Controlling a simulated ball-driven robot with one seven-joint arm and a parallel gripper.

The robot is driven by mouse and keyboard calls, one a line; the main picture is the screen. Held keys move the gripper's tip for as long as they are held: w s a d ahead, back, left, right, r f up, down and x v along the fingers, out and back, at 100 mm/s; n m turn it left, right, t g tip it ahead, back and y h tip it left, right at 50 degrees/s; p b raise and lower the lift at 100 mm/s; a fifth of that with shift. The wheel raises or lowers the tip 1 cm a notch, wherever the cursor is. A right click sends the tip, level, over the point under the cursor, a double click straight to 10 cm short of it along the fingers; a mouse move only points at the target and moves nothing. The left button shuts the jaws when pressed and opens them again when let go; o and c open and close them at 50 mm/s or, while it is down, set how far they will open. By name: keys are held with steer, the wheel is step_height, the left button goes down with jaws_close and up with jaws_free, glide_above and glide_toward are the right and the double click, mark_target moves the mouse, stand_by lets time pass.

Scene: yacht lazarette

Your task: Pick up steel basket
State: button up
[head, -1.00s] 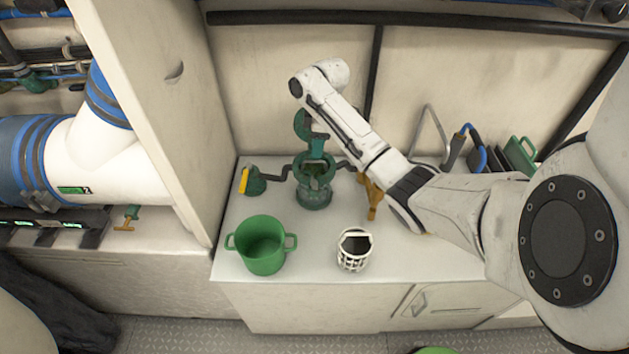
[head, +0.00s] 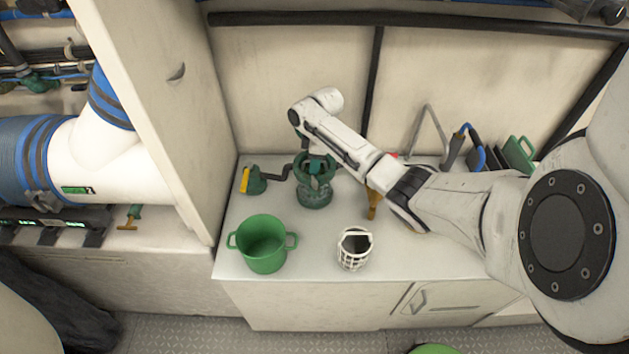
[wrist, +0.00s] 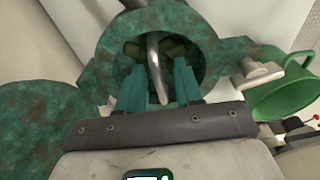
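A green, corroded strainer-like housing (head: 314,190) stands on the counter. In the wrist view its round mouth (wrist: 206,45) is open, and a curved steel handle (wrist: 154,62) shows inside. It looks like the steel basket's handle; the basket's body is hidden. My gripper (head: 315,163) points down at the mouth. Its teal fingers (wrist: 159,75) are apart, one on each side of the handle, with gaps showing. A pale lattice basket with a dark inside (head: 354,252) stands upright at the counter's front, away from my gripper.
A green two-handled pot (head: 262,247) stands at the front left and shows in the wrist view (wrist: 282,97). A green tool with a yellow edge (head: 254,181) lies left of the housing. A brass-coloured item (head: 373,204) is at its right. The counter front between is clear.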

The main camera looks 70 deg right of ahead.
jaws_close()
steer(key=shift+r, duration=0.2)
stand_by(0.5)
